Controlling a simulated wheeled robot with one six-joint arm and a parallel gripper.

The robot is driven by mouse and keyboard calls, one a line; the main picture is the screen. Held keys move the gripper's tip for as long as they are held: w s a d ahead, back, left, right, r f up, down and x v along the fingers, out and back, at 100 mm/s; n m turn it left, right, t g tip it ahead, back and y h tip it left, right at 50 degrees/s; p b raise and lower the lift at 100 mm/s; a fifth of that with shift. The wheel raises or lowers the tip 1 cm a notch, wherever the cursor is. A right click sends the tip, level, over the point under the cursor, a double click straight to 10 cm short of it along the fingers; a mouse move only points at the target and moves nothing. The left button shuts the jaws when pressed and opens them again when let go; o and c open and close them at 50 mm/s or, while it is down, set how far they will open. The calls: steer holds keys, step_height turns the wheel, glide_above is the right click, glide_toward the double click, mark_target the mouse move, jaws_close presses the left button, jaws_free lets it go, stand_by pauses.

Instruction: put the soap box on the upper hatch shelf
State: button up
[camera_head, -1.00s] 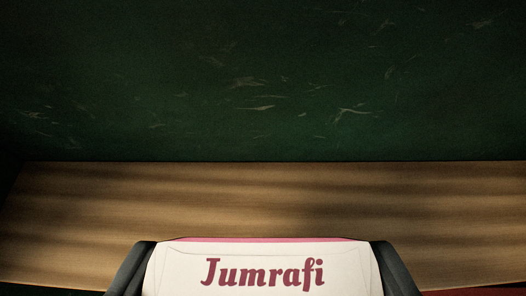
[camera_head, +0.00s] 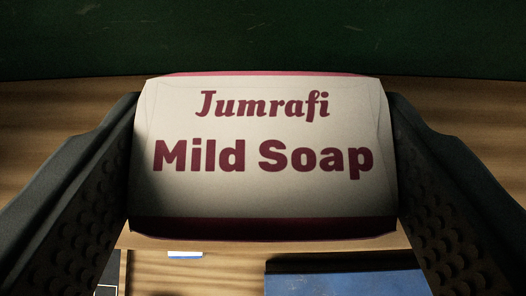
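The soap box (camera_head: 263,150) is a white box with dark red lettering, "Jumrafi Mild Soap", and pink-red edges. It sits between the two dark, dimpled fingers of my gripper (camera_head: 264,160) in the middle of the view. The fingers meet its left and right sides, so my gripper is shut on it. A wooden shelf board (camera_head: 455,115) lies behind and under the box in the view, with its front edge just below the box. I cannot tell whether the box touches the board. The box hides the middle of the board.
A dark green, scuffed wall (camera_head: 262,35) stands behind the board. Below the board's front edge, a blue flat thing (camera_head: 350,283) shows at lower right on more wood. A small white-and-blue piece (camera_head: 185,254) and a dark edge show at lower left. The board looks clear beside the box.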

mark_target(263, 166)
steer(key=shift+w+f, duration=0.2)
steer(key=shift+f, duration=1.4)
steer(key=o, duration=1.1)
steer(key=shift+f, duration=0.1)
steer(key=v, duration=1.2)
steer(key=s+f+t, duration=0.2)
steer(key=s+f, duration=0.6)
steer(key=s, duration=0.1)
steer(key=s+d+f+t, duration=0.1)
steer(key=s+f+t, duration=0.1)
steer(key=s+f, duration=0.6)
steer(key=s+f+t, duration=0.2)
steer(key=s+f, duration=0.6)
steer(key=s, duration=0.3)
steer(key=shift+s+d+f+t, duration=0.15)
steer(key=shift+f+t, duration=0.1)
steer(key=shift+t, duration=0.15)
